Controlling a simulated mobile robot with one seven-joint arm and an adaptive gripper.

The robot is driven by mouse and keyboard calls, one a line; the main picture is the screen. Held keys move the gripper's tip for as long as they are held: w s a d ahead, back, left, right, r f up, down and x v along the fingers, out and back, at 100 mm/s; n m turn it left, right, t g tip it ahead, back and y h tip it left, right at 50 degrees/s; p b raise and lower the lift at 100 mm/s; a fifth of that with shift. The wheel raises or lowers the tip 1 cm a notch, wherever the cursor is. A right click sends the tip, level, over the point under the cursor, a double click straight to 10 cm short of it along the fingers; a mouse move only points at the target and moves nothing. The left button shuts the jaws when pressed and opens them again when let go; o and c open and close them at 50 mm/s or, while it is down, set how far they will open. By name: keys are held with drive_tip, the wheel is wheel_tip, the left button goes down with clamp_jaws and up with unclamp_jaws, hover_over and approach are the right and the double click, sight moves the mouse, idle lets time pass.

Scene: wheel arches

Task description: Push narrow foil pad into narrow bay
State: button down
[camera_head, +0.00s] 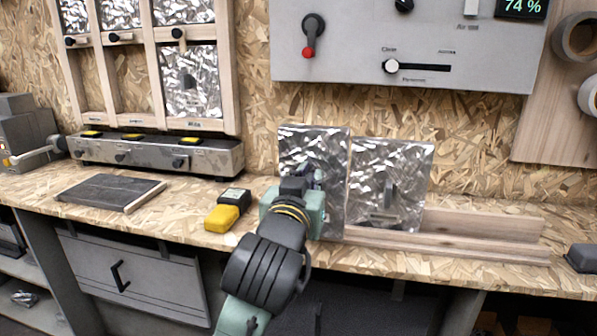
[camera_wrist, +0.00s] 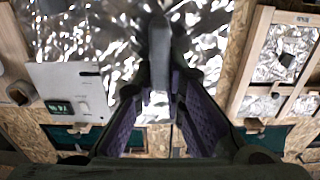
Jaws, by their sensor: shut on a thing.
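The narrower-looking foil pad (camera_head: 312,142) stands upright at the left end of a wooden rack on the bench. My gripper (camera_head: 306,186) is in front of it, hiding its middle. In the wrist view the fingers (camera_wrist: 158,92) are closed on the pad's dark handle (camera_wrist: 160,48), with crumpled foil (camera_wrist: 95,40) behind. I cannot tell whether the pad's lower edge touches the rack. The wooden bay frame (camera_head: 153,85) is on the wall at upper left. Its lower left and middle bays show bare chipboard; its lower right bay holds foil.
A second foil pad (camera_head: 400,165) stands in the wooden rack (camera_head: 480,226) just right of the held one. A grey switch box (camera_head: 165,154) sits below the frame. A dark panel (camera_head: 108,191) and a yellow-black block (camera_head: 222,217) lie on the bench. A grey control panel (camera_head: 350,65) hangs above.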

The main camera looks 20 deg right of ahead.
drive_tip(key=s+r, duration=0.2)
drive_tip(key=s, duration=0.1)
drive_tip(key=s+r, duration=0.1)
drive_tip(key=shift+s+a+r, duration=0.2)
drive_tip(key=shift+a+r, duration=0.1)
drive_tip(key=shift+r, duration=0.05)
idle(0.3)
drive_tip(key=shift+w, duration=0.1)
